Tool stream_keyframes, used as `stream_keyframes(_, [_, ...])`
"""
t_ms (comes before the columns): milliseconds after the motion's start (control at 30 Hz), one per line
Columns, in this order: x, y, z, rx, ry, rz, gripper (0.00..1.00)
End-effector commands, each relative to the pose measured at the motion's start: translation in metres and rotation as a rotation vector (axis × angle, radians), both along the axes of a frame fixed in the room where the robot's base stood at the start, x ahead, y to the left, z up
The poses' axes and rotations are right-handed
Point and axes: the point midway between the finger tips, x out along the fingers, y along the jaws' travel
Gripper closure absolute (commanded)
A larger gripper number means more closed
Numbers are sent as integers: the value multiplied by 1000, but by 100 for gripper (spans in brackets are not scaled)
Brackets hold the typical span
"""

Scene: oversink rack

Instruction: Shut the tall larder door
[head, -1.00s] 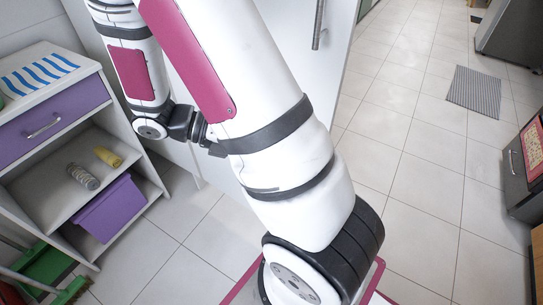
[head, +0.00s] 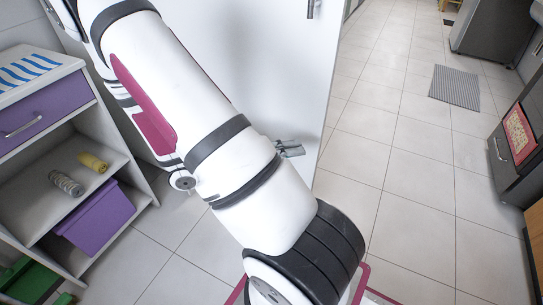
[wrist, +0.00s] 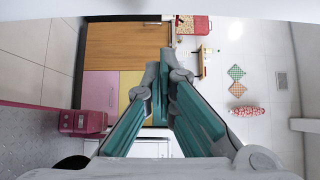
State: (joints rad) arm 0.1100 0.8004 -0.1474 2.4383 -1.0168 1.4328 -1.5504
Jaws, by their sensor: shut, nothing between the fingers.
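The tall larder door (head: 245,55) is a broad white panel behind my arm in the head view. It looks open, standing out over the tiled floor; its hinge side is hidden by my arm. Its metal bar handle (head: 312,8) shows near the free edge at the top of the picture. My gripper (head: 301,148) sticks out past my forearm, in front of the door's lower part close to its free edge. I cannot tell whether it touches the door. In the wrist view my gripper (wrist: 168,65) has its fingertips together, with nothing between them.
A shelf unit (head: 140,190) with a purple drawer and purple bin (head: 95,217) stands at left. Open tiled floor lies at right, with a striped mat (head: 455,87) and a dark appliance (head: 515,150) along the right side. The wrist view shows a wooden panel (wrist: 125,45).

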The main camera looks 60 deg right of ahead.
Motion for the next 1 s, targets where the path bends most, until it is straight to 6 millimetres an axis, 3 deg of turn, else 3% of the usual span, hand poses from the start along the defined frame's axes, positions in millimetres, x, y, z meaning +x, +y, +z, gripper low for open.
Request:
stream_keyframes(100, [-17,-16,-2,-1,1,-4,100])
stream_keyframes(400, [-16,-52,-1,-2,-2,-1,100])
stream_keyframes(1000, [-16,-62,1,-2,1,-4,100])
